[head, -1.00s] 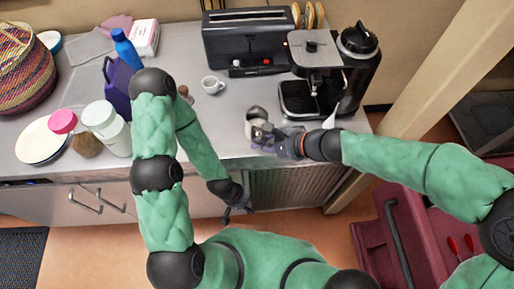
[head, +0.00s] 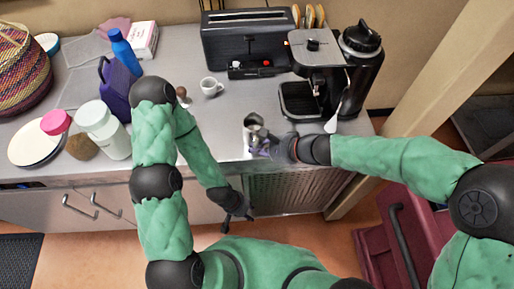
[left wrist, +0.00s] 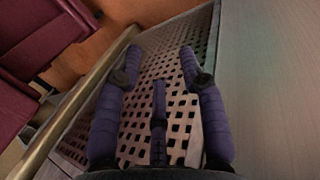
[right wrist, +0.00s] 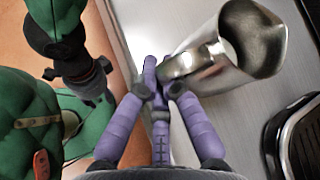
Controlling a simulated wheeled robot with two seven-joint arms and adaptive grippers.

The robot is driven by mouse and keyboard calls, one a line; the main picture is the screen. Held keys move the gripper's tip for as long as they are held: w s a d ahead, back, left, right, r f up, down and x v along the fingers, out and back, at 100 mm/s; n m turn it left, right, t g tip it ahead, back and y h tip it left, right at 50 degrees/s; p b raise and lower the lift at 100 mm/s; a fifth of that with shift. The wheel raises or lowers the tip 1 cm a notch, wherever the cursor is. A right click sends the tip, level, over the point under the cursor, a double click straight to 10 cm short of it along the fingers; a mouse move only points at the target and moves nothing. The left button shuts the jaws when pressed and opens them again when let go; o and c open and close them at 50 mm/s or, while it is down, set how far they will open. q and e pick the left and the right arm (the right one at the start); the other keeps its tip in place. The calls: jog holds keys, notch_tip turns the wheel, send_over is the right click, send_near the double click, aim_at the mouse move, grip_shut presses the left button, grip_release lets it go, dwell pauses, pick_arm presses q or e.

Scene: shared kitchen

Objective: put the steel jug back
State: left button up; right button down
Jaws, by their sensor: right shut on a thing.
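The steel jug (head: 253,122) is at the front part of the counter, left of the coffee machine. My right gripper (head: 266,148) is shut on its handle. The right wrist view shows the jug (right wrist: 252,40) ahead and to the right of the fingers (right wrist: 160,75), its handle between them. I cannot tell whether its base touches the counter. My left gripper (head: 238,218) hangs in front of the counter's edge, low and empty. In the left wrist view its fingers (left wrist: 158,65) are spread apart over a perforated panel.
The coffee machine (head: 316,62) stands right of the jug, with a small white spouted thing (head: 332,124) near its front. A white cup (head: 211,87) and a toaster (head: 243,40) are behind. Jars (head: 103,128) and a purple container (head: 118,88) are left.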

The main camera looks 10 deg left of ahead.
jog(key=shift+f, duration=0.1)
jog(key=c, duration=1.4)
grip_release()
jog(key=p+v, duration=0.5)
jog(key=v, duration=0.7)
jog(key=s+d+f+n+h, duration=0.2)
jog(key=s+f+n, duration=0.1)
jog(key=f, duration=0.7)
jog(key=s+d+f+n+g+h, duration=0.1)
jog(key=s+d+f+n+h, duration=0.1)
jog(key=f, duration=0.9)
jog(key=s+d+f+n+g+h, duration=0.1)
jog(key=s+d+f+n, duration=0.3)
jog(key=f, duration=0.7)
jog(key=shift+d+h, duration=0.15)
jog(key=shift+h, duration=0.65)
